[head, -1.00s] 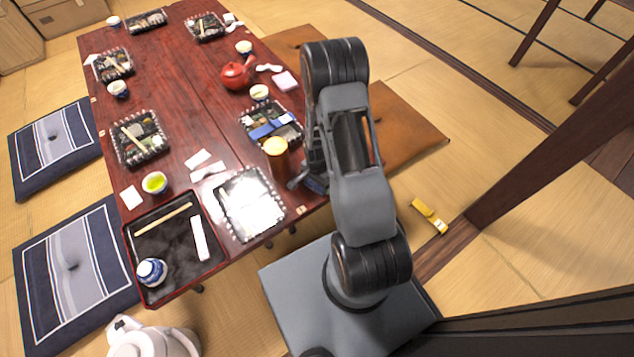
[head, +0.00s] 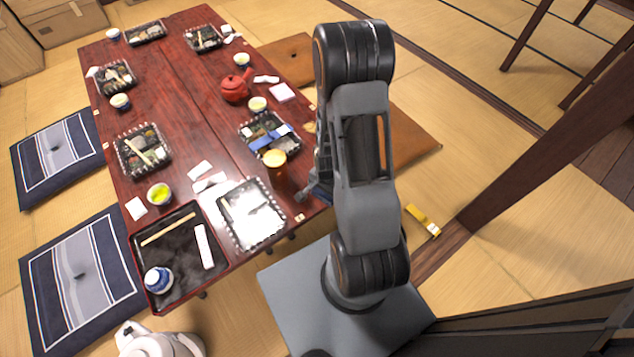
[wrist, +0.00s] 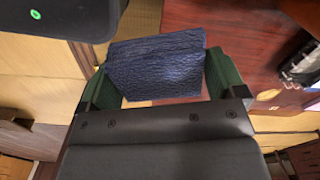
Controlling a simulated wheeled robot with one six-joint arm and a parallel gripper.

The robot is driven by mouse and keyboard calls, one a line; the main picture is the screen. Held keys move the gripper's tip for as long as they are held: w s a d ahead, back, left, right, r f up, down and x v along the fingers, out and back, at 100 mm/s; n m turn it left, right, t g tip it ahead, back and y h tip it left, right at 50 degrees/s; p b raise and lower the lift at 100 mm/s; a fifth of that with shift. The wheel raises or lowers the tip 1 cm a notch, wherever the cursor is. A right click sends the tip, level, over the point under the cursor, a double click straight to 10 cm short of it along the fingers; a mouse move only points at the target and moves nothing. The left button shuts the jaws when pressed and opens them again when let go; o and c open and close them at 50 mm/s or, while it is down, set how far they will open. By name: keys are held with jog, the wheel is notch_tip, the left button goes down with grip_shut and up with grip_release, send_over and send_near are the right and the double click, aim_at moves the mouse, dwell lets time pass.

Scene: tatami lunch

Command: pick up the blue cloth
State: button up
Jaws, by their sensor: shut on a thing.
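The blue cloth (wrist: 156,68) is a dark blue, folded, textured block in the wrist view. It sits between the two green finger pads of my gripper (wrist: 160,82), which is shut on it. Floor and the reddish table show behind the cloth, so it appears held clear of them. In the head view my gripper (head: 314,194) is partly hidden behind my arm, beside the right edge of the table near the brown cup. The cloth is mostly hidden there.
The low red table (head: 180,80) holds several lunch boxes, a red teapot (head: 235,88), a brown cup (head: 277,172) and a black tray (head: 180,262). A blue strip (head: 268,137) lies across one lunch box. A yellow item (head: 423,220) lies on the open floor at right.

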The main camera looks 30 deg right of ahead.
jog(key=s+r+p, duration=0.3)
jog(key=s+p, duration=0.3)
jog(key=shift+s+d+p, duration=0.15)
jog(key=shift+s+p, duration=0.25)
jog(key=shift+s, duration=0.15)
